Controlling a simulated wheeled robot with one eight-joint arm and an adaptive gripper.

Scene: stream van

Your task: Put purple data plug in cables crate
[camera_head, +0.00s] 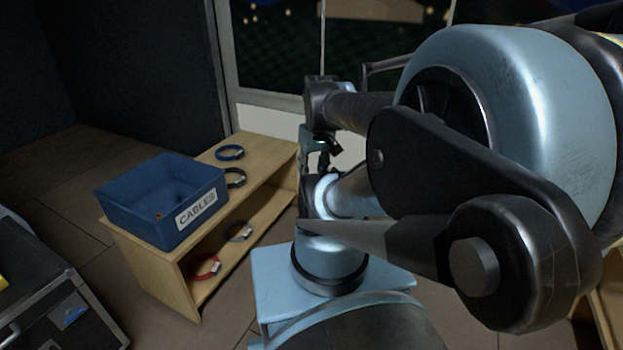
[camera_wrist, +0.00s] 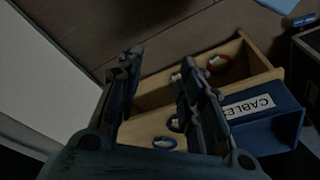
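The cables crate (camera_head: 135,218) is a blue open-topped box with a white "CABLES" label, on top of a wooden shelf unit at the left of the head view. It also shows at the right of the wrist view (camera_wrist: 279,136). Small dim purplish and orange spots show inside it, too small to tell what they are. I cannot make out the purple data plug for certain in either view. My gripper (camera_wrist: 157,70) has its two fingers spread apart with nothing seen between them. In the head view it is right of the shelf, partly hidden by my arm.
The wooden shelf unit (camera_head: 262,146) carries coiled cables: a blue one (camera_head: 229,153) and a black one (camera_head: 236,178) on top, a grey one (camera_head: 239,231) and a red one (camera_head: 206,266) on the lower shelf. A dark case (camera_head: 65,318) stands at lower left.

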